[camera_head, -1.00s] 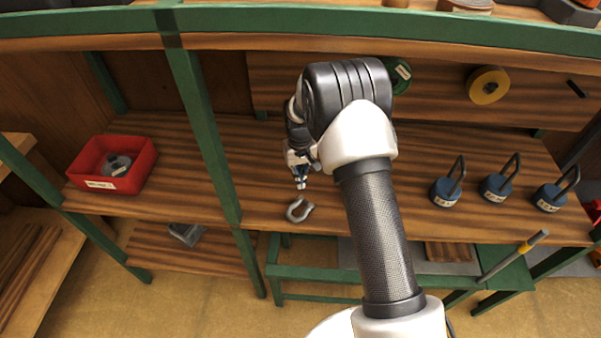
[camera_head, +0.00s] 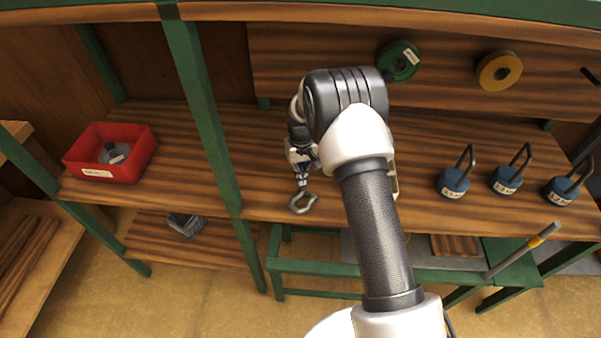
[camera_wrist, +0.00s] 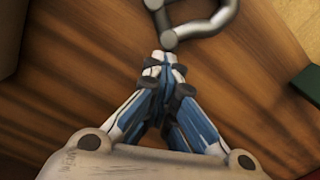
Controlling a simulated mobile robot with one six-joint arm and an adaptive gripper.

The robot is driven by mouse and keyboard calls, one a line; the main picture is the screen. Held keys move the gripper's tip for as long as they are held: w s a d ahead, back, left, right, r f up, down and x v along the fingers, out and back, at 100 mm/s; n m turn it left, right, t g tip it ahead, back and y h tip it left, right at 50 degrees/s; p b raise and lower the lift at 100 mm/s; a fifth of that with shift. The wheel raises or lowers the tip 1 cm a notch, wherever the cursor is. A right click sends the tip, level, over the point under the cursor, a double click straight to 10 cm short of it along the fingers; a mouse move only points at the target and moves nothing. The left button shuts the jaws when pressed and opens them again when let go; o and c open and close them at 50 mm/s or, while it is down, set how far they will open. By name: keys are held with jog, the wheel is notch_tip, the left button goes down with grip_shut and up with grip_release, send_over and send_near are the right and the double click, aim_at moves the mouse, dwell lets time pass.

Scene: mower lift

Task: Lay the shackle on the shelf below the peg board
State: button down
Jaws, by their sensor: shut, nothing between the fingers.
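The grey metal shackle (camera_head: 298,210) lies on the wooden shelf (camera_head: 262,178), close to its front edge. The shelf runs below the peg board (camera_head: 440,75), a wooden back panel. My gripper (camera_head: 303,184) points down just behind the shackle. In the wrist view the fingertips of my gripper (camera_wrist: 166,57) are together with nothing between them. The shackle (camera_wrist: 205,27) shows there at the top, right by the fingertips and partly cut off by the frame. I cannot tell whether the fingertips touch it.
A green disc (camera_head: 389,62) and a yellow disc (camera_head: 485,70) hang on the board. Several blue weights with handles (camera_head: 453,182) stand on the shelf at right. A red bin (camera_head: 128,167) sits left of the green post (camera_head: 205,110). The shelf between post and shackle is clear.

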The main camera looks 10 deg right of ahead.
jog(key=shift+f, duration=0.25)
dwell(0.4)
jog(key=c, duration=1.9)
grip_release()
